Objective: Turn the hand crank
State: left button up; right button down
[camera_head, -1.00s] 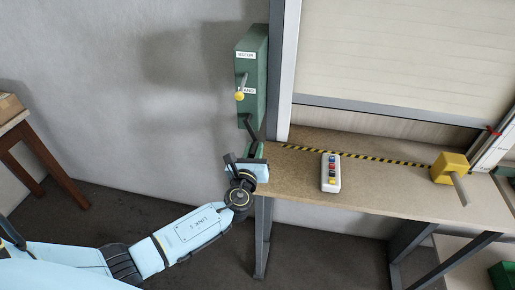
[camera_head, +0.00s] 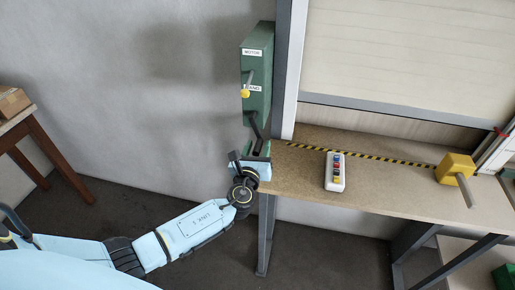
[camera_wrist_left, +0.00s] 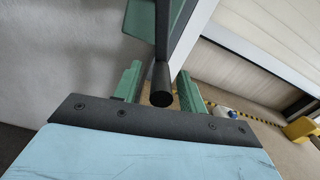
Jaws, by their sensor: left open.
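The dark hand crank (camera_head: 256,126) hangs below the box. My left gripper (camera_head: 250,155) is open at the crank's lower end. In the left wrist view, the crank's black round grip (camera_wrist_left: 161,98) shows between the green fingers of my left gripper (camera_wrist_left: 160,88), with the finger pads apart on either side. I cannot tell whether they touch it. My right gripper is out of view.
A workbench (camera_head: 390,190) stands right of the crank, under the shutter (camera_head: 400,60). It holds a push-button box (camera_head: 334,172) and a yellow block with a grey rod (camera_head: 456,167). A wooden table (camera_head: 35,140) with a carton (camera_head: 12,102) is at far left.

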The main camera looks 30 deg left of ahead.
pick_arm(q)
jog(key=v, duration=1.3)
jog(key=shift+s+b, duration=0.2)
jog(key=shift+b, duration=0.15)
dwell(1.0)
